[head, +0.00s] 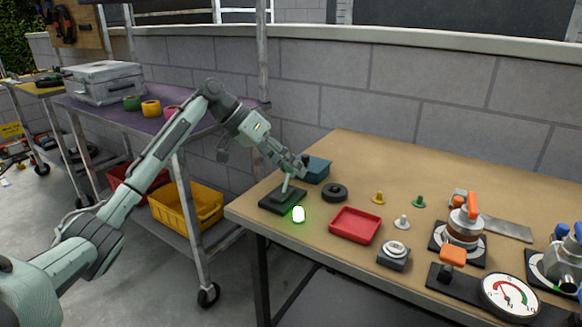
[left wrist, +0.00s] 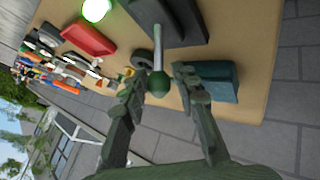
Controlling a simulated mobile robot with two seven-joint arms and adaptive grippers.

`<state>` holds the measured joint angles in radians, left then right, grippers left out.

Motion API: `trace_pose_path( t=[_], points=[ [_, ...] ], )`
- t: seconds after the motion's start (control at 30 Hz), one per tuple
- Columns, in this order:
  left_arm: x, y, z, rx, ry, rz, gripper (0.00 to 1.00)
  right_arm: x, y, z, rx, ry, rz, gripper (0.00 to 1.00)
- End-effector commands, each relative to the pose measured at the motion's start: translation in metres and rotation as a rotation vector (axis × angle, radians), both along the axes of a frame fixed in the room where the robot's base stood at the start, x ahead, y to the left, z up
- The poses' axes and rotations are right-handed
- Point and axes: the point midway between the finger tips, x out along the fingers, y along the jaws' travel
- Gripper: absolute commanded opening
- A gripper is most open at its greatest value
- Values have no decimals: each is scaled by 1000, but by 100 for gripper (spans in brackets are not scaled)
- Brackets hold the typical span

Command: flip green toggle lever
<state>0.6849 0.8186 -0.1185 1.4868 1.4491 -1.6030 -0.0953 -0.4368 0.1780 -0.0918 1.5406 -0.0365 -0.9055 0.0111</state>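The green toggle lever (head: 286,184) stands on a dark square base (head: 283,202) at the left end of the workbench. A glowing green lamp (head: 299,214) sits by the base's front edge. In the left wrist view the lever's pale rod ends in a green ball (left wrist: 158,84), and the lamp (left wrist: 96,9) shows at the top. My left gripper (head: 296,168) is at the lever's top. In the wrist view its fingers (left wrist: 156,90) are spread on either side of the ball, with a gap visible at least on the right. My right gripper is out of view.
A blue-teal box (head: 317,170) and a black ring (head: 334,192) are close behind the lever. A red tray (head: 356,225) lies to its right. Knobs, a push button (head: 395,254) and a gauge (head: 509,296) stand farther right. The bench's back middle is clear.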

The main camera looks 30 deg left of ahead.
Motion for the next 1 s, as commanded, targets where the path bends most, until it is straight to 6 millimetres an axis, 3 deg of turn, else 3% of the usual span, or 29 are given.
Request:
trace_pose_path(
  t=[0.47, 1.0],
  points=[
    [-3, 5, 6, 0, -1, 0, 42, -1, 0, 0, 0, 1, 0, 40],
    [-41, 63, 78, 1, -2, 0, 42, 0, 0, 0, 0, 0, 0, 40]
  ],
)
